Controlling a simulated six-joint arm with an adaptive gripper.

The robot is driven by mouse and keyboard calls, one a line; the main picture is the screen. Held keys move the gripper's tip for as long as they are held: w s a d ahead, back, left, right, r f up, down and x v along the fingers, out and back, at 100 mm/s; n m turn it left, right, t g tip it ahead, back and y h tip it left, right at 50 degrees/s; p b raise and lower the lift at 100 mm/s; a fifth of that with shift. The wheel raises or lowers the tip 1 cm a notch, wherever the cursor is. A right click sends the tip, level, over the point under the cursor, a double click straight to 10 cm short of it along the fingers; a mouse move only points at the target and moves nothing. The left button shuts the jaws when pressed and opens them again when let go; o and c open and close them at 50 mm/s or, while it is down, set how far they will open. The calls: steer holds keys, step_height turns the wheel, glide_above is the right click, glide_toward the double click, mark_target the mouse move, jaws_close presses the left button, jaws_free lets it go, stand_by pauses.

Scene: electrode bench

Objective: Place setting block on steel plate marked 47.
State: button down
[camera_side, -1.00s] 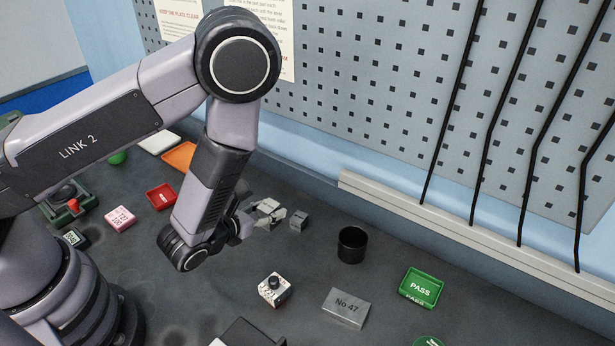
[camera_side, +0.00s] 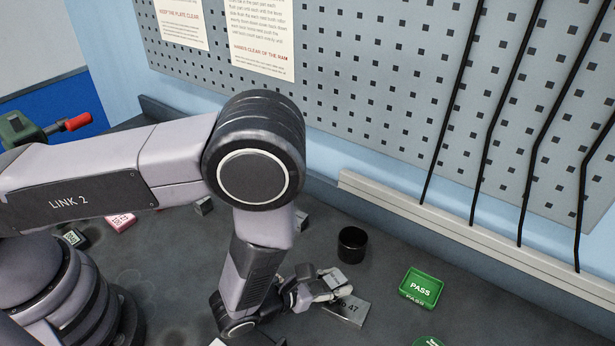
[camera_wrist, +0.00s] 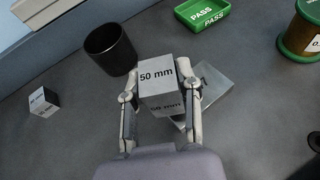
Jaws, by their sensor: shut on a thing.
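The setting block (camera_wrist: 158,75) is a grey cube marked "50 mm". In the wrist view it sits between the two fingers of my gripper (camera_wrist: 160,92), which is shut on it. The steel plate (camera_wrist: 215,82) shows just right of and below the block, partly covered by the block and a finger.
A black cup (camera_side: 352,245) stands close behind the plate, left of the block in the wrist view. A green PASS tray (camera_side: 422,287) lies to the right. Other small grey blocks (camera_side: 204,206) (camera_side: 301,220) stand behind my arm. A copper-coloured spool (camera_wrist: 300,38) is at the wrist view's right.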

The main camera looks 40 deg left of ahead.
steer(key=shift+f, duration=0.45)
steer(key=c, duration=0.8)
jaws_free()
steer(key=shift+f, duration=0.2)
steer(key=shift+r, duration=0.15)
